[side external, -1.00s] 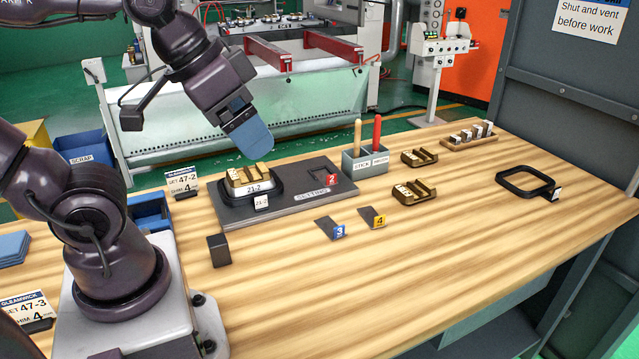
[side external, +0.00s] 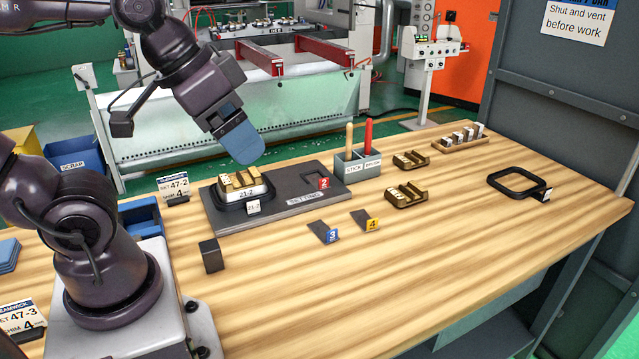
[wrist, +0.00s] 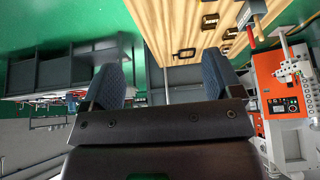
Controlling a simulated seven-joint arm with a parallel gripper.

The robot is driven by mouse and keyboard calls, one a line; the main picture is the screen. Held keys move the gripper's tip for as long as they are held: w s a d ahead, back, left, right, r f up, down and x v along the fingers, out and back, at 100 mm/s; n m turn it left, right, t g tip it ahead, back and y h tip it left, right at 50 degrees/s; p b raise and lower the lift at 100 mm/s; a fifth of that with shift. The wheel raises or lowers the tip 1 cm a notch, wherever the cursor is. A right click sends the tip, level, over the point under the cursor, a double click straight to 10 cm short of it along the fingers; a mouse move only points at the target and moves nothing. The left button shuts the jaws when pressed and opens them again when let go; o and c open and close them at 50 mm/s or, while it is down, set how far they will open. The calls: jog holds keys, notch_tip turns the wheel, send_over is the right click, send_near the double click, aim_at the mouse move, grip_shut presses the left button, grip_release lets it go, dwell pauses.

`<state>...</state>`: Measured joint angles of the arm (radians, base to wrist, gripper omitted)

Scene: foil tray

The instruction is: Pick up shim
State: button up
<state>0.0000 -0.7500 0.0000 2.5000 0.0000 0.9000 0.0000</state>
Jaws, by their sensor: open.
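Several dark flat pieces with numbered tags are in the side view. The piece with blue tag 3 (side external: 320,228) and the piece with yellow tag 4 (side external: 360,217) lie on the bench front of the setting plate (side external: 275,217). Red tag 2 (side external: 323,184) stands at the plate's right end, by a dark angled piece. A card (side external: 173,187) reads SET 47-2, SHIM 4. My gripper (side external: 243,140) hangs above and behind the plate, apart from all of these. In the wrist view its blue fingers (wrist: 160,84) are spread with nothing between them.
A holder (side external: 357,168) with two upright sticks stands behind the plate's right end. A black ring frame (side external: 493,184) lies at right. The bench's front middle is clear.

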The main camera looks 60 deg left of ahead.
jog(key=c, duration=0.9)
